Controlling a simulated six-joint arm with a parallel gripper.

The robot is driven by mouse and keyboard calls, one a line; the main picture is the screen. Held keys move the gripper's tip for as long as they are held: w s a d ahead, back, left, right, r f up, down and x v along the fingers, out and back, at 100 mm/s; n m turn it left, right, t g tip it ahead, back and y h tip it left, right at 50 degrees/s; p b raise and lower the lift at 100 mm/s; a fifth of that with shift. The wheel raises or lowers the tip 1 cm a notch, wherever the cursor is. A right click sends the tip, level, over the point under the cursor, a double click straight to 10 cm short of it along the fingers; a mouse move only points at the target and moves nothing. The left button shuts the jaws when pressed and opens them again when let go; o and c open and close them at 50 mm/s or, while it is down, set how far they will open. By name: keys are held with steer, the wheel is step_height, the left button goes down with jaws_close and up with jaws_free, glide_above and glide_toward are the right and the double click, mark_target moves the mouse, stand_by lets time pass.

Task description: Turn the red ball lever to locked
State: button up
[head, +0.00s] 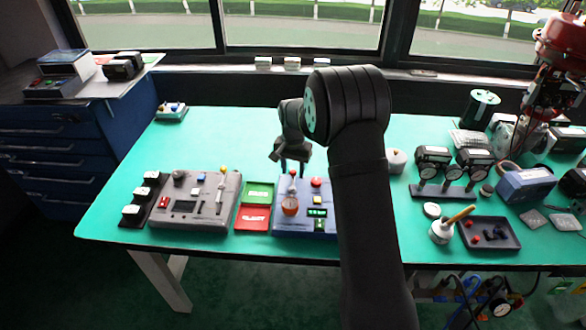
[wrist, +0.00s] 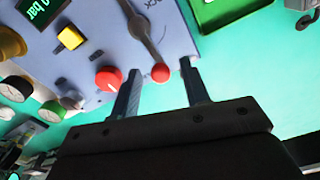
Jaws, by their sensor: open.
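The blue-grey valve panel (head: 284,226) lies on the green bench, partly hidden behind my arm in the head view. In the wrist view its grey lever (wrist: 140,27) ends in a red ball (wrist: 160,73). Part of a printed word shows by the lever at the top edge. My gripper (wrist: 161,67) is open, with one finger on each side of the ball and gaps visible on both sides. Whether the ball lies at fingertip depth is unclear. In the head view my gripper (head: 292,166) points down over the panel's back edge.
A red knob (wrist: 108,79) sits close beside the left finger, with a yellow button (wrist: 70,37) beyond it. A green tray (head: 258,192) and a red tray (head: 252,218) lie left of the panel. A grey control box (head: 205,212) stands further left.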

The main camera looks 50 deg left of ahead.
steer(key=shift+c, duration=0.2)
jaws_close()
steer(key=shift+s+n, duration=0.1)
steer(key=shift+n, duration=0.2)
steer(key=n, duration=0.1)
steer(key=s+n, duration=0.1)
steer(key=shift+a+n, duration=0.4)
steer(key=n, duration=0.1)
steer(key=s+n, duration=0.1)
steer(key=n, duration=0.1)
steer(key=shift+s+a+n, duration=0.1)
steer(key=shift+a+n, duration=0.1)
steer(key=shift+n, duration=0.1)
steer(key=s+n, duration=0.1)
steer(key=n, duration=0.2)
steer(key=shift+s, duration=0.2)
steer(key=shift+s+d+n, duration=0.1)
steer(key=shift+s+n, duration=0.25)
steer(key=shift+n, duration=0.65)
steer(key=shift+s+d+n, duration=0.1)
steer(key=shift+s+n, duration=0.2)
steer(key=shift+n, duration=0.7)
